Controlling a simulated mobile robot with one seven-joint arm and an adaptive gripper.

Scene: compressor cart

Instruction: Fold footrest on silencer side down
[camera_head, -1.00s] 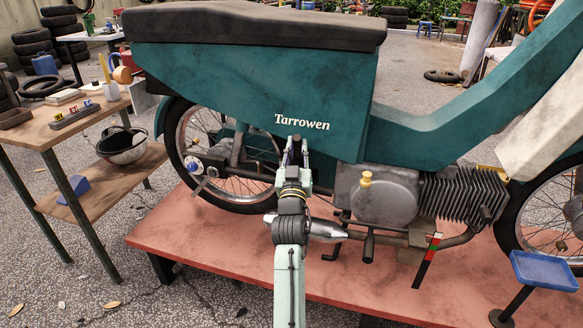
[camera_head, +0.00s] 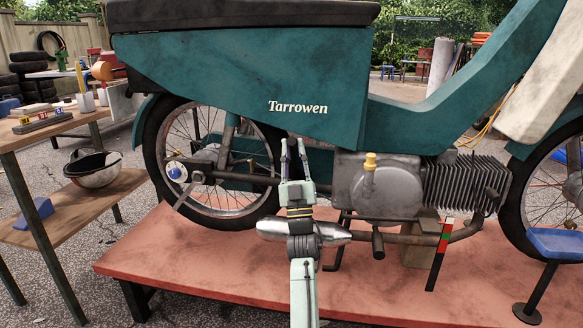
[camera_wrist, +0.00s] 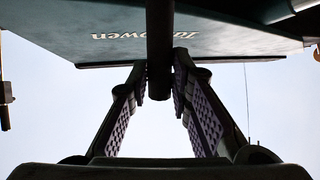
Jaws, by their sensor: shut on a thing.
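The teal motorcycle (camera_head: 240,75) stands side-on with its silencer side toward me. My gripper (camera_head: 293,150) points up below the "Tarrowen" lettering, between the rear wheel and the engine. In the wrist view my gripper (camera_wrist: 165,85) has its purple-padded fingers closed at the tips on a dark round bar, which looks like the footrest (camera_wrist: 160,35). The bar runs toward the bodywork; its mount is hidden. In the head view the fingers mostly cover it. The silver silencer (camera_head: 331,234) lies behind my wrist.
The red platform (camera_head: 190,260) is under the bike. A workbench (camera_head: 48,135) with a helmet (camera_head: 93,168) is at left.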

